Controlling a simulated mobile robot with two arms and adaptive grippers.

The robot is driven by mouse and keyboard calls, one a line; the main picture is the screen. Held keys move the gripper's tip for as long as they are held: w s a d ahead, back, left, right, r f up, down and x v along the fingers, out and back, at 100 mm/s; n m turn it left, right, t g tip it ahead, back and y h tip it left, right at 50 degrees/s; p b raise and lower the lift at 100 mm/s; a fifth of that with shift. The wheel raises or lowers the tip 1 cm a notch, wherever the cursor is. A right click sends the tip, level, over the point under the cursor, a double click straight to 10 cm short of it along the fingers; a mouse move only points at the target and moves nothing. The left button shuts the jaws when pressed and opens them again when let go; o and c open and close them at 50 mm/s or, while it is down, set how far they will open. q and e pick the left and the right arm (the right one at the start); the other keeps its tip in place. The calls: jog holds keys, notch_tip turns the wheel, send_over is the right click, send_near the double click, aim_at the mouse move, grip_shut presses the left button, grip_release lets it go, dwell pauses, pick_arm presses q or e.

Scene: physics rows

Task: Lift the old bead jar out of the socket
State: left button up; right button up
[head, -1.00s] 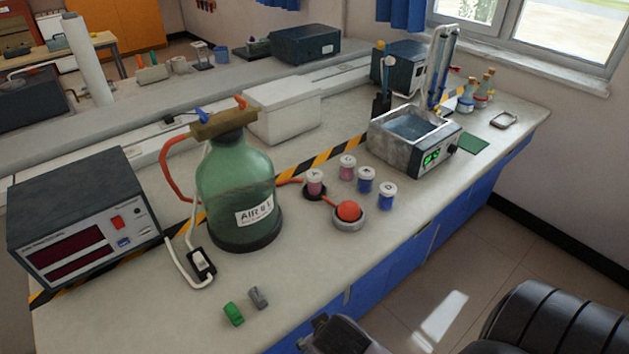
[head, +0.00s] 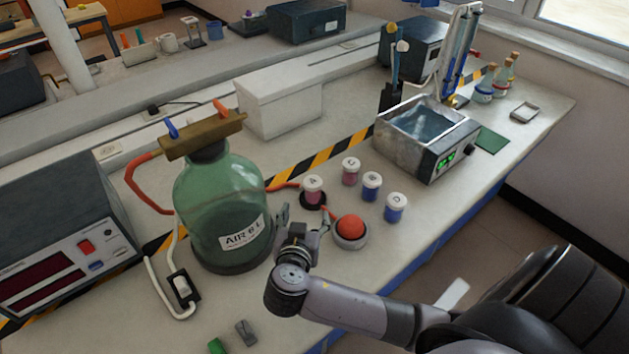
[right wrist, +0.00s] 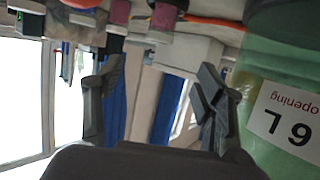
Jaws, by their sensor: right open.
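Of several small white-lidded jars, one pink jar (head: 313,185) stands upright in a dark round socket (head: 313,201) with an orange-red tube running to it. This jar appears upside down at the top of the right wrist view (right wrist: 163,17). My right gripper (head: 304,222) is open and empty, in front of the socket, between the green bottle and the red ball. Its fingers (right wrist: 157,98) show apart in the right wrist view, with the jar above the gap between them in the picture. My left gripper is not in view.
A large green bottle (head: 218,205) stands close left of the gripper. A red ball (head: 350,228) in a grey ring is close right. Another pink jar (head: 351,172) and blue jars (head: 371,188) (head: 396,209) stand nearby. A metal bath (head: 425,135) is farther right.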

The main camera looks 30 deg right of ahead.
aim_at(312, 190)
jog(key=p+x, duration=0.2)
jog(key=x, duration=0.6)
jog(key=shift+w+d, duration=0.1)
jog(key=shift+d, duration=0.1)
jog(key=shift+w+d+f, duration=0.3)
jog(key=shift+w+d, duration=0.1)
jog(key=shift+w, duration=0.1)
jog(key=shift+w+d+f+p, duration=0.15)
jog(key=shift+w+d+p, duration=0.05)
jog(key=shift+w+p, duration=0.1)
jog(key=p+x, duration=0.1)
jog(key=x, duration=0.2)
jog(key=shift+f, duration=0.2)
jog(key=shift+w+d+f, duration=0.35)
jog(key=shift+w, duration=0.05)
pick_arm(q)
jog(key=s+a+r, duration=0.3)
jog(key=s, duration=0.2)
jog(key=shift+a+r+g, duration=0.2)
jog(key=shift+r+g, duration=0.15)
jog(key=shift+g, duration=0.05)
